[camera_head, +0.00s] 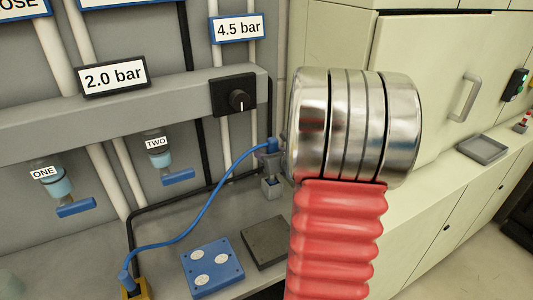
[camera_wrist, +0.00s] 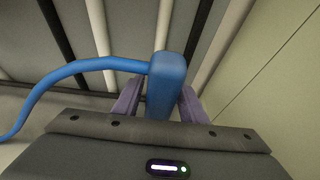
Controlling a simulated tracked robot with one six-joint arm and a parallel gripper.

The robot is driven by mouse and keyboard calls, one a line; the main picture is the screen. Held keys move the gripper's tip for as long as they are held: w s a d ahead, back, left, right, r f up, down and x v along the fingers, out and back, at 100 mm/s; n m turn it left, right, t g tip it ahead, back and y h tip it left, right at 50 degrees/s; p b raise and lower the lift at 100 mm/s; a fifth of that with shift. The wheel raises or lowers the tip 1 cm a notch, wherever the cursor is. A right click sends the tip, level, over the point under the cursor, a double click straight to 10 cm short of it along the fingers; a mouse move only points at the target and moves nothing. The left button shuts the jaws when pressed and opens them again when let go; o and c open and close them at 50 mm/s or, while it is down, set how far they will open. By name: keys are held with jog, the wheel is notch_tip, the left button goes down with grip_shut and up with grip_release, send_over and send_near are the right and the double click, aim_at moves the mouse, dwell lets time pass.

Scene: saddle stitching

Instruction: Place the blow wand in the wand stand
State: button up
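The blue blow wand (camera_wrist: 165,85) stands between the two purple fingers of my gripper (camera_wrist: 159,98) in the wrist view, and a blue hose runs left from its top. The fingers appear closed against its sides. In the head view the wand's blue top (camera_head: 271,146) shows just left of my steel and red arm, which hides most of the gripper.
The blue hose (camera_head: 205,210) sags left to a yellow fitting (camera_head: 135,291). A blue plate with white discs (camera_head: 212,267) and a dark grey block (camera_head: 265,242) lie on the bench. Valves ONE (camera_head: 60,188) and TWO (camera_head: 163,160) hang at the left. A grey tray (camera_head: 483,149) sits right.

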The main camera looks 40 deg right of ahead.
jog(key=shift+o, duration=0.4)
jog(key=shift+r, duration=0.15)
jog(key=v, duration=1.2)
dwell(0.7)
jog(key=w+a+n+g+y, duration=0.15)
jog(key=a+n+y, duration=0.25)
jog(key=a+n, duration=0.6)
jog(key=w+a+n+g+y, duration=0.1)
jog(key=w+a+n+y, duration=0.15)
jog(key=a+n, duration=0.8)
jog(key=s+a+r+n+g+h, duration=0.2)
jog(key=s+a+n+g, duration=0.2)
jog(key=s+a+n, duration=0.8)
jog(key=a+n, duration=0.3)
jog(key=n, duration=0.4)
jog(key=shift+s+a+g, duration=0.35)
